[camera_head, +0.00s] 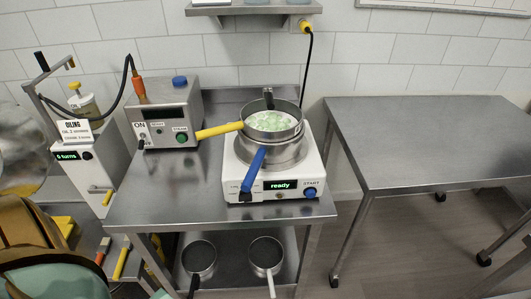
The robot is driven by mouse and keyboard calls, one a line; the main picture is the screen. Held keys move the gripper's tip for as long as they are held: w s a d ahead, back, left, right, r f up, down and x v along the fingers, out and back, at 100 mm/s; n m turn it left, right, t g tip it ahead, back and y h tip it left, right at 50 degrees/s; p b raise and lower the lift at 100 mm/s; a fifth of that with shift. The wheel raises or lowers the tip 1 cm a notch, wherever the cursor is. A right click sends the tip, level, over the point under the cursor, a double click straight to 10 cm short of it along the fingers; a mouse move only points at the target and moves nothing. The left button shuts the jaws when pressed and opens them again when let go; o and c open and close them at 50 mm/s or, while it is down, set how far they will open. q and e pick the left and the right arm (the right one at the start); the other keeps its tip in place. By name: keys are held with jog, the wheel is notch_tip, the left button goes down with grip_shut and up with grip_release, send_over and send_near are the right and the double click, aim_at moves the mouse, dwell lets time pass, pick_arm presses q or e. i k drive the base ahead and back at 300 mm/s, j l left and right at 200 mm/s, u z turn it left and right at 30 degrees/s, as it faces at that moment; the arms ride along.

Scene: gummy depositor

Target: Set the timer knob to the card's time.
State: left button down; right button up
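A small white card (75,130) headed "OILING" stands on the white unit at the left; its small lines are too blurred to read surely. The unit's display (66,156) seems to read "0 turns". A white hotplate unit (236,178) on the steel table has a lit display (280,185) reading "ready" and a blue knob (310,193) beside the word START. A steel box (163,122) behind left has a blue knob (180,81) on top and a green button (182,138). I cannot tell which knob is the timer. Neither gripper is in view.
A sieve (259,122) with pale green pieces and a yellow handle sits above a blue-handled pot (253,171) on the hotplate. Two pans (200,257) (265,255) rest on the lower shelf. The right steel table (436,145) is bare. A tan-and-teal shape fills the lower left.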

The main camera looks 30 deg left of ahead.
aim_at(244, 197)
jog(key=u, duration=1.25)
